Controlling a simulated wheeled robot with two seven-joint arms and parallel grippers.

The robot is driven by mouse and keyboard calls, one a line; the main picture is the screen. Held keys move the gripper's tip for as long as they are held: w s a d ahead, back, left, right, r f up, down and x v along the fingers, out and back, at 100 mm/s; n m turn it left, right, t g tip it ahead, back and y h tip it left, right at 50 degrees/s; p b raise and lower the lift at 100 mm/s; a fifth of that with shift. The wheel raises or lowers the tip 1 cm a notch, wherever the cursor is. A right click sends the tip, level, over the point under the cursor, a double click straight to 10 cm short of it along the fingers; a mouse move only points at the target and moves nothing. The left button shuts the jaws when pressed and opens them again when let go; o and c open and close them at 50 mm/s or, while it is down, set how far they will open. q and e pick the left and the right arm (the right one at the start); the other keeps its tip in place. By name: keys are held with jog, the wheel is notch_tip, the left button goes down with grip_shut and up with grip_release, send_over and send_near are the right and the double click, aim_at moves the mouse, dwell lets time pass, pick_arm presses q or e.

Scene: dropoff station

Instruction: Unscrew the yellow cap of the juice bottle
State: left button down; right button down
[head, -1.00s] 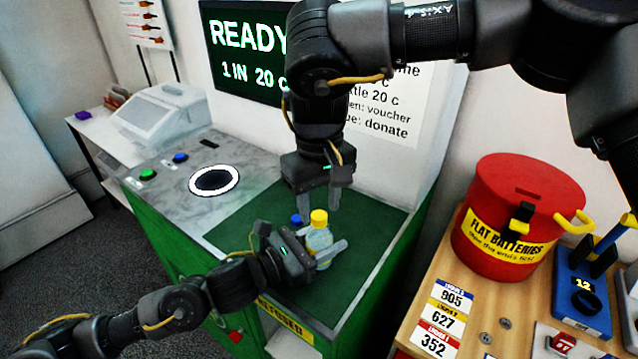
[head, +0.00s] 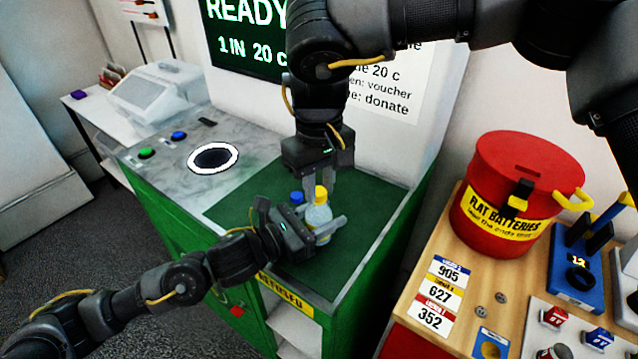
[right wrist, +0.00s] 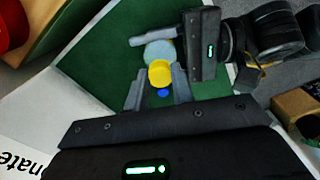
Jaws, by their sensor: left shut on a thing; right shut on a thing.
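The juice bottle (head: 319,217) stands upright on the green mat, pale and translucent with a yellow cap (head: 320,194). My left gripper (head: 325,232) is shut around the bottle's body from the left and front. My right gripper (head: 320,184) points down from above, its fingers shut on the yellow cap. In the right wrist view the yellow cap (right wrist: 161,73) shows by the tips of the right fingers (right wrist: 158,78), with the bottle (right wrist: 160,50) beyond it, beside my left gripper (right wrist: 172,45). The lower bottle is partly hidden by my left fingers.
A blue cap (head: 297,197) shows close behind the bottle, its lower part hidden. The green mat (head: 375,190) is clear to the right. A round opening (head: 214,157) lies back left. A red battery bin (head: 515,175) stands on the wooden table at right.

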jog(key=n, duration=1.3)
jog(key=shift+w, duration=0.1)
jog(key=n, duration=0.7)
jog(key=shift+w, duration=0.1)
pick_arm(q)
jog(key=shift+w, duration=0.1)
pick_arm(e)
jog(key=n, duration=0.7)
jog(key=shift+w+r+n, duration=0.1)
jog(key=shift+n, duration=0.2)
jog(key=n, duration=0.7)
jog(key=shift+a, duration=0.1)
jog(key=n, duration=1.2)
jog(key=shift+a+n, duration=0.1)
jog(key=shift+n, duration=0.3)
jog(key=n, duration=0.6)
